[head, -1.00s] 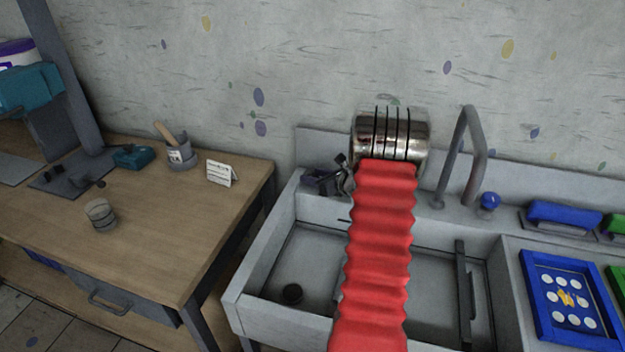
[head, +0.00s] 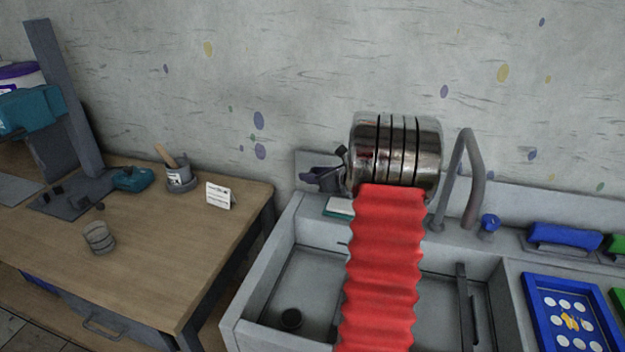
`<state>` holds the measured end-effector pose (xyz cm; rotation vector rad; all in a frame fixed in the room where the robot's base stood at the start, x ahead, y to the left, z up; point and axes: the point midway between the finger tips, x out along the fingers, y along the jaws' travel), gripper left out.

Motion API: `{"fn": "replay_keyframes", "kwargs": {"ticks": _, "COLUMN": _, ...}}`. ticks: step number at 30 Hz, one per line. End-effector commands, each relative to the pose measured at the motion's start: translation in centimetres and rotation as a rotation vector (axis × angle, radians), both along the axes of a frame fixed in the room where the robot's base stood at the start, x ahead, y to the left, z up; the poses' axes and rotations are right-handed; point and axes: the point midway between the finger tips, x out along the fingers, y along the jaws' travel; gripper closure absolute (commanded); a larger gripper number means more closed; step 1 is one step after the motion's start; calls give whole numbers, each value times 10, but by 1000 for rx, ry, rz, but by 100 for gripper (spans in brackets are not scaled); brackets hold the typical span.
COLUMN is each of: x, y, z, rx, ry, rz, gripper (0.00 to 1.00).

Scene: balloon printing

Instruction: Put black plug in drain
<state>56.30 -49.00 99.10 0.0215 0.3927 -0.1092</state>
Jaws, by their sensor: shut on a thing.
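My gripper (head: 322,176) is at the left end of my red, ribbed arm, above the back ledge of the sink. It is shut on a small dark piece, which looks like the black plug; the fingers and the piece are hard to tell apart at this size. The drain (head: 291,318) is a dark round spot on the floor of the sink's left basin (head: 268,298), well below and in front of my gripper. Nothing is seen on the drain. My arm hides the middle of the basin.
A green and white block (head: 340,207) lies on the ledge under my gripper. The faucet (head: 470,175) and a blue knob (head: 489,223) stand to the right. A wooden table (head: 200,255) is at the left. The basin's left side is open.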

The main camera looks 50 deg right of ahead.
Motion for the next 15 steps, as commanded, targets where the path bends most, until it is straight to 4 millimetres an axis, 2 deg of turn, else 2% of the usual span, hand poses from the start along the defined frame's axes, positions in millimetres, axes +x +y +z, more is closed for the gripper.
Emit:
{"fn": "replay_keyframes", "kwargs": {"ticks": 11, "x": 0, "y": 0, "z": 0, "rx": 0, "ry": 0, "rz": 0, "gripper": 85}}
{"fn": "replay_keyframes", "kwargs": {"ticks": 15, "x": 4, "y": 10, "z": 0, "rx": 2, "ry": -2, "rz": 10, "gripper": 85}}
